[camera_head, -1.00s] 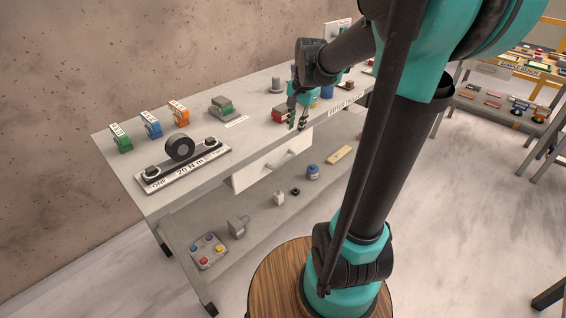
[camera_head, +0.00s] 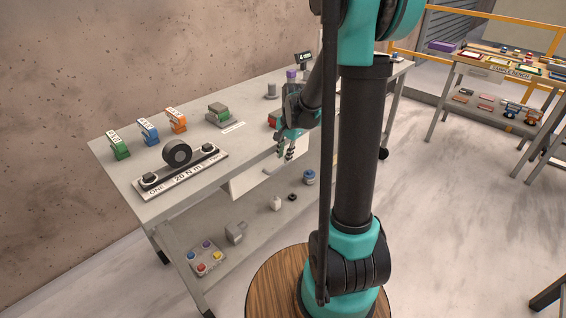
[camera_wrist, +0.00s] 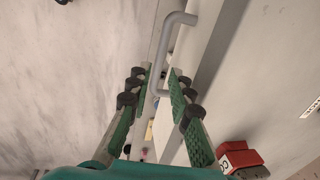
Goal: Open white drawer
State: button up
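The white drawer (camera_head: 243,184) is under the front edge of the grey workbench, and its front looks shut or nearly so. My gripper (camera_head: 285,153) is at the drawer's upper right in the head view, pointing down. In the wrist view my gripper (camera_wrist: 158,80) is open, with green-padded fingers on either side. The drawer's grey bar handle (camera_wrist: 163,52) runs between and past the fingertips. I cannot tell whether the fingers touch it. The drawer front (camera_wrist: 190,48) shows beside the handle. In the head view my gripper partly hides the drawer's right end.
On the benchtop (camera_head: 120,175) are a torque fixture (camera_head: 180,170), several coloured labelled blocks and a green-grey part (camera_head: 219,113). A red block (camera_wrist: 238,157) is near my right finger. A lower shelf (camera_head: 235,260) holds small parts. The floor in front is clear.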

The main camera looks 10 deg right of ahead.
aim_at(283, 166)
jog(key=shift+w+a+f, duration=0.1)
jog(key=shift+w+f, duration=0.05)
jog(key=shift+f, duration=0.85)
jog(key=shift+w+a+f, duration=0.1)
jog(key=shift+w+f, duration=0.05)
jog(key=shift+f, duration=0.85)
jog(key=shift+c, duration=0.6)
grip_shut()
